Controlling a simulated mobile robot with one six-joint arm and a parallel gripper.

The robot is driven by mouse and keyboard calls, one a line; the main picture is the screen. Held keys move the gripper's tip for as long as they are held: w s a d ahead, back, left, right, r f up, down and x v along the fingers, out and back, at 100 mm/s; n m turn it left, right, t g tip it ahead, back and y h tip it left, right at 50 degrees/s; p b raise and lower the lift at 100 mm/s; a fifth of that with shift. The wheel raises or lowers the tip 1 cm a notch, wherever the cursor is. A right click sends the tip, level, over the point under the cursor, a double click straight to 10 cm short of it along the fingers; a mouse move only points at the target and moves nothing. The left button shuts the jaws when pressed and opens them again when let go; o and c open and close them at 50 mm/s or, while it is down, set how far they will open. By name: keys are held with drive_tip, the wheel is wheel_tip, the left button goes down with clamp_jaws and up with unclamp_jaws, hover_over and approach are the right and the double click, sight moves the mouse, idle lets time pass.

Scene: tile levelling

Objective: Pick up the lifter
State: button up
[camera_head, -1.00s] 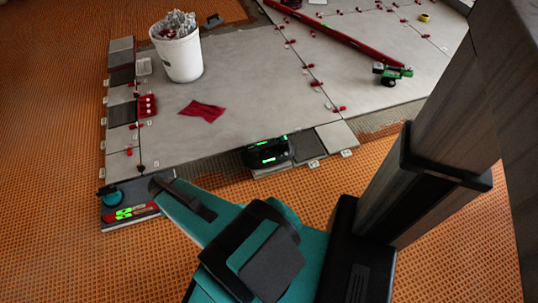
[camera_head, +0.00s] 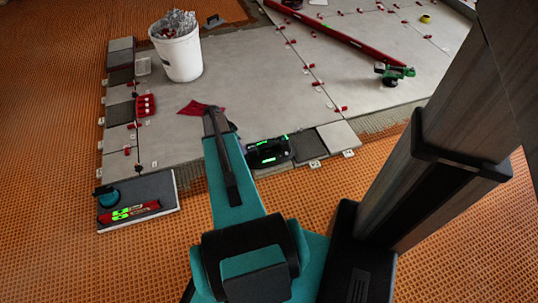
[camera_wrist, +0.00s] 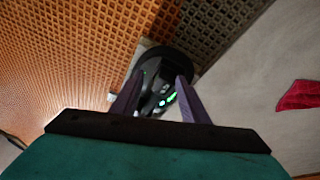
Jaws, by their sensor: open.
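The lifter appears to be the black handled device with green lights (camera_head: 268,151), on the near edge of the grey tiled area in the head view. In the wrist view the lifter (camera_wrist: 156,90) lies ahead of my gripper, seen between its two fingers, which hide part of its sides. My gripper (camera_wrist: 160,80) is open, with its fingers spread and nothing clearly held. In the head view the dark end of my arm is just left of the lifter, partly over a red cloth (camera_head: 196,108). I cannot tell whether the fingers touch the lifter.
A loose grey tile (camera_head: 165,193) at left carries a red level with green displays (camera_head: 134,212) and a teal-and-black round tool (camera_head: 106,196).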

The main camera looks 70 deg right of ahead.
sight(269, 146)
drive_tip(key=s+d+r+m, duration=0.2)
drive_tip(key=s+d+m, duration=0.2)
drive_tip(key=d, duration=0.5)
drive_tip(key=shift+s+d+r+g+h+b, duration=0.15)
drive_tip(key=shift+s+d+g+h+b, duration=0.2)
drive_tip(key=shift+s, duration=0.9)
drive_tip(key=shift+b+x, duration=1)
drive_tip(key=shift+x, duration=3.3)
drive_tip(key=shift+w, duration=0.1)
drive_tip(key=shift+b+x, duration=1.05)
drive_tip(key=shift+x, duration=1.55)
drive_tip(key=shift+a+f, duration=0.15)
drive_tip(key=shift+f, duration=0.15)
drive_tip(key=shift+c, duration=0.5)
